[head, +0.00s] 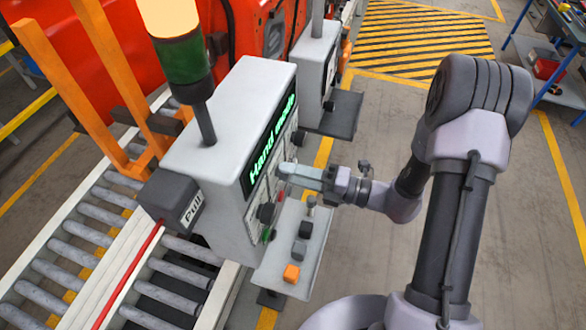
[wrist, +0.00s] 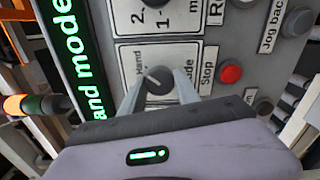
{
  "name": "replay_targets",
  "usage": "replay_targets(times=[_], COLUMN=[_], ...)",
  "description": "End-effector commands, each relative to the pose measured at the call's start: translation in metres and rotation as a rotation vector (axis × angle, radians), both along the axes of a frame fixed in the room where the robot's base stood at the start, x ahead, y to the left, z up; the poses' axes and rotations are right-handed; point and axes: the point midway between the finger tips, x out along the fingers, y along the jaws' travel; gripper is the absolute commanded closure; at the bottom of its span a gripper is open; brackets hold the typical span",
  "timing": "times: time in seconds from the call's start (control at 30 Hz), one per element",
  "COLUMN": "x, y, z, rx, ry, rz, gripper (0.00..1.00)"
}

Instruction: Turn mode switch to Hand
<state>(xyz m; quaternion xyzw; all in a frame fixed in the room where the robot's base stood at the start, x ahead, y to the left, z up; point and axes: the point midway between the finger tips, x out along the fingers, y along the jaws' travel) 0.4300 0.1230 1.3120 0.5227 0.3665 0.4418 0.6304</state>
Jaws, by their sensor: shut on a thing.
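The mode switch is a dark round knob (wrist: 159,79) on a white label plate with "Hand" printed above and left of it in the wrist view. A light pointer mark on the knob points up and left, toward the "Hand" side. The rest of the label is partly hidden by a finger. My gripper (wrist: 160,84) has one finger on each side of the knob and is shut on it. In the head view my gripper (head: 284,170) reaches the panel from the right, and its fingers hide the knob. The green display (head: 270,141) reads "Hand mode".
A red stop button (wrist: 230,74) sits right of the knob, with a grey jog button (wrist: 298,20) farther right. Below the panel, a shelf (head: 272,284) carries an orange button (head: 291,273). A roller conveyor (head: 95,220) lies left, and a second control box (head: 313,65) stands behind.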

Motion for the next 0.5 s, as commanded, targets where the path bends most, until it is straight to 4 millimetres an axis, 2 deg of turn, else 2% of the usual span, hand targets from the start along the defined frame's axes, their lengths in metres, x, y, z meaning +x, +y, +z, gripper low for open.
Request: replay_targets(times=[0.5], x=[0.0], y=[-0.0001], z=[-0.0003], rx=[0.01], ry=[0.026], rz=[0.0], gripper=[1.0])
